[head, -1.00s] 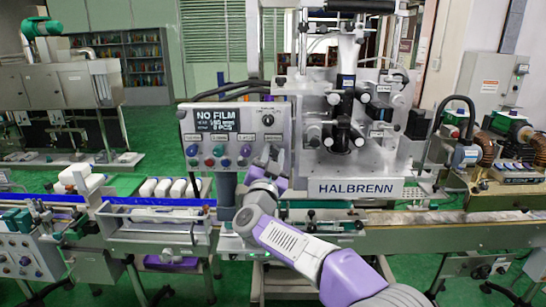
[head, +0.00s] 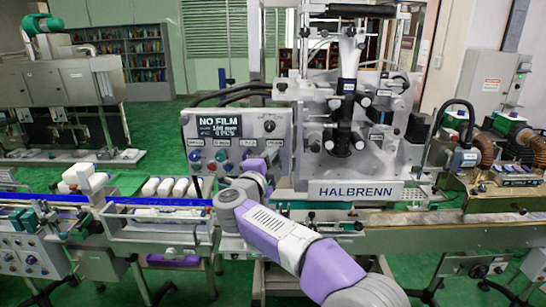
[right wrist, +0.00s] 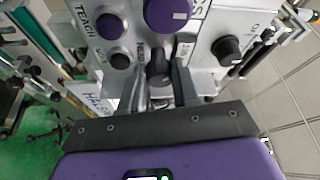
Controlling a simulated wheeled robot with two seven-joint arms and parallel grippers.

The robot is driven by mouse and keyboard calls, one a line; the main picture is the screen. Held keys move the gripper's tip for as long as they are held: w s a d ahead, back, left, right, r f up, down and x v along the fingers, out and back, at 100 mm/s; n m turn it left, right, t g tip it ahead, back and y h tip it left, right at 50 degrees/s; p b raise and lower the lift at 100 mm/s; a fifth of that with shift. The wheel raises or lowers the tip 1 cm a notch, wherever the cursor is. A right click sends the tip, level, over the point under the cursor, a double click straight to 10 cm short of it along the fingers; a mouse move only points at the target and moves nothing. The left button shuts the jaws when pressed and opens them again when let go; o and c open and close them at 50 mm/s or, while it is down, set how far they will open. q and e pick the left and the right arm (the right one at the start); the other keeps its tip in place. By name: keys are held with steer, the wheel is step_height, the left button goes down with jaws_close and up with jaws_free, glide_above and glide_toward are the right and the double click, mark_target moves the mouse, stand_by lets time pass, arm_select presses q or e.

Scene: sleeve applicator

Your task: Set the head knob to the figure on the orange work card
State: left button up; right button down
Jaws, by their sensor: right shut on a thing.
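The grey control panel (head: 186,128) on the labelling machine has a row of knobs and buttons under a dark screen (head: 218,126) reading NO FILM. My right gripper (right wrist: 160,78) is shut on a small dark knob (right wrist: 158,60) on the panel. The label beside that knob is partly covered and seems to read HEAD. In the head view my right wrist hides the knob and the fingertips. The orange work card cannot be made out in either view. My left gripper is out of view.
A large purple knob (right wrist: 167,14), a smaller purple knob (right wrist: 110,26) and a black knob (right wrist: 228,48) sit close around the gripper. The HALBRENN machine head (head: 350,190) stands right of the panel. White packs (head: 168,187) lie on the conveyor to the left.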

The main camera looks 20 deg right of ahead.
steer(key=shift+m+g+p, duration=0.35)
steer(key=shift+m+g, duration=0.05)
steer(key=shift+m, duration=0.5)
steer(key=c, duration=0.8)
jaws_free()
steer(key=v, duration=0.7)
steer(key=shift+s+a+r, duration=0.1)
steer(key=shift+s+a, duration=0.05)
steer(key=shift+s, duration=0.15)
